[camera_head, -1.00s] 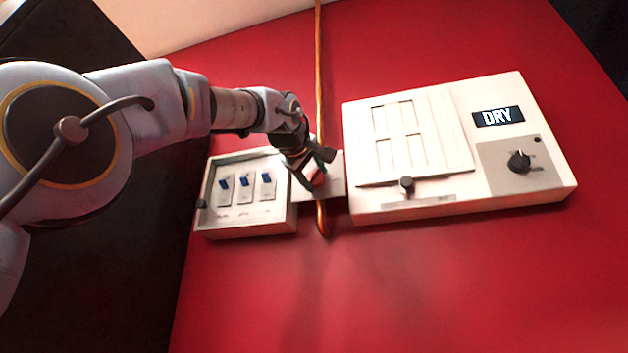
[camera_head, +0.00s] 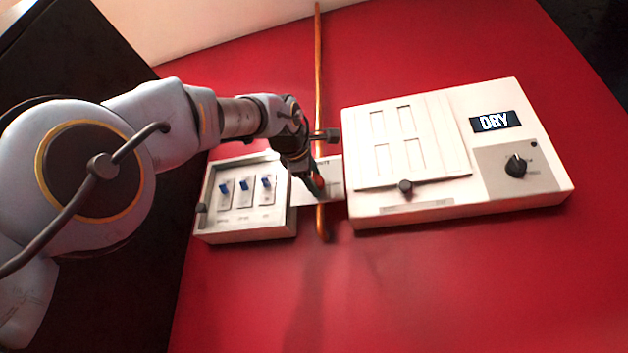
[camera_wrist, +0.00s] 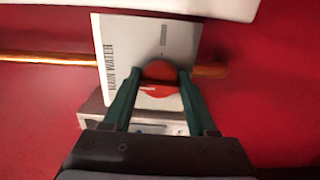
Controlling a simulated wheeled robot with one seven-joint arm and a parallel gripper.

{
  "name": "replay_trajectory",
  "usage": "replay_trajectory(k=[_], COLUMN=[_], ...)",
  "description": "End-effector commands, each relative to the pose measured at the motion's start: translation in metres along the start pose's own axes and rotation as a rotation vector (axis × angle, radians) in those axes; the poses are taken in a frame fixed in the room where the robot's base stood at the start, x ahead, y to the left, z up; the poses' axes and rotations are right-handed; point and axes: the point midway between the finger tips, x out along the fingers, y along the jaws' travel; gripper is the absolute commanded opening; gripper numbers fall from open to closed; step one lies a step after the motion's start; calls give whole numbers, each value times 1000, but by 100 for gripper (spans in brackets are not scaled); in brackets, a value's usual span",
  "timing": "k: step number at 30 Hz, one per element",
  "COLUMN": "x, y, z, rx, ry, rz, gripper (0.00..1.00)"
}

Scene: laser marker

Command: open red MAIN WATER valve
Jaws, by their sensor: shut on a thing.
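The red MAIN WATER valve (camera_wrist: 159,71) sits on a white plate (camera_wrist: 180,38) over the copper pipe, as the wrist view shows. Its round red body and a bar-like handle lie between my two green fingers. My gripper (camera_wrist: 160,88) is shut on the valve handle. In the head view my gripper (camera_head: 316,186) points down at the white plate (camera_head: 333,172) and hides most of the valve. The plate carries the printed label MAIN WATER in the wrist view. The exact handle angle is hard to tell.
A white box with several blue switches (camera_head: 245,184) stands close left of the plate. A larger white unit (camera_head: 440,208) with a DRY display (camera_head: 495,121) and a black knob (camera_head: 516,165) stands to the right. The copper pipe (camera_head: 318,70) runs between them. The red surface in front is clear.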

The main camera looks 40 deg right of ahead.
Motion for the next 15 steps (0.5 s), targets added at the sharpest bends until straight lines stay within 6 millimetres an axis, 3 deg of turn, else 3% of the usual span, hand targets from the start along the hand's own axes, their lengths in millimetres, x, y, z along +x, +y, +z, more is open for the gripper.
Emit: replay_trajectory(k=[14,15], x=[0,0], y=[-1,-1], z=[0,0], rx=[-15,-15], ry=[1,1], rz=[-2,-2], gripper=[3,60])
